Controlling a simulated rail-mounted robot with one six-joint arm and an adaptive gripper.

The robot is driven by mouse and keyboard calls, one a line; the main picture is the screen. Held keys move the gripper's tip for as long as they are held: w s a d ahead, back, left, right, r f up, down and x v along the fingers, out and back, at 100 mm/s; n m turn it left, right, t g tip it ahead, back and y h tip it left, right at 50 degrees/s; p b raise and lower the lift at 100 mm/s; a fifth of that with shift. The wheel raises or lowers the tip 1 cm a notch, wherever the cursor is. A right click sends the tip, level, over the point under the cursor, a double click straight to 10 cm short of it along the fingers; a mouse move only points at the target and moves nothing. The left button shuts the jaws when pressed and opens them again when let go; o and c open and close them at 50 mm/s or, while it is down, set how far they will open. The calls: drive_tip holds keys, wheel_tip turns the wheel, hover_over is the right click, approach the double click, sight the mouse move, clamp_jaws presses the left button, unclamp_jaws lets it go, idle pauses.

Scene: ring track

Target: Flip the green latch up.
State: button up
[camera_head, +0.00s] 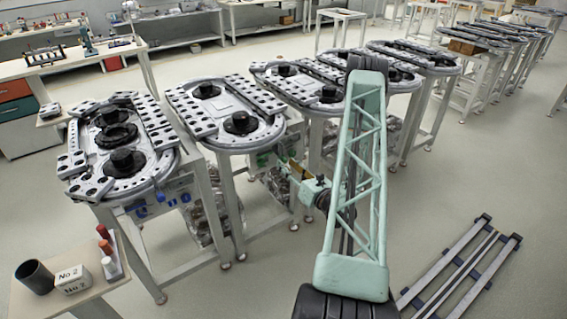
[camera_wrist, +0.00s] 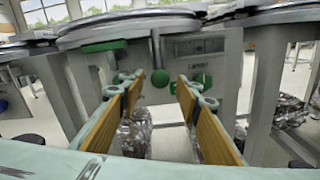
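In the wrist view a grey rod hangs down from under the track table's rim and ends in a round green knob (camera_wrist: 160,78); it looks like the green latch, pointing down. A flat green bar (camera_wrist: 104,46) sits to its left under the rim, and more green parts (camera_wrist: 204,80) show on the panel to its right. My gripper (camera_wrist: 161,92) is open, its two yellow-brown fingers apart, with the knob seen between and beyond the tips. Nothing is held. In the head view my gripper (camera_head: 297,170) is by the second table's side, and the latch is too small to make out.
The track table (camera_wrist: 150,33) with its overhanging rim is in front and above, with grey legs on both sides. Clear-wrapped bundles (camera_wrist: 133,132) lie beneath. More ring-track tables (camera_head: 120,150) stand in a row, and the floor to the right is mostly open.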

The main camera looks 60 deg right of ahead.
sight(285, 162)
drive_tip(key=shift+x, duration=1.65)
drive_tip(key=shift+c, duration=0.6)
clamp_jaws()
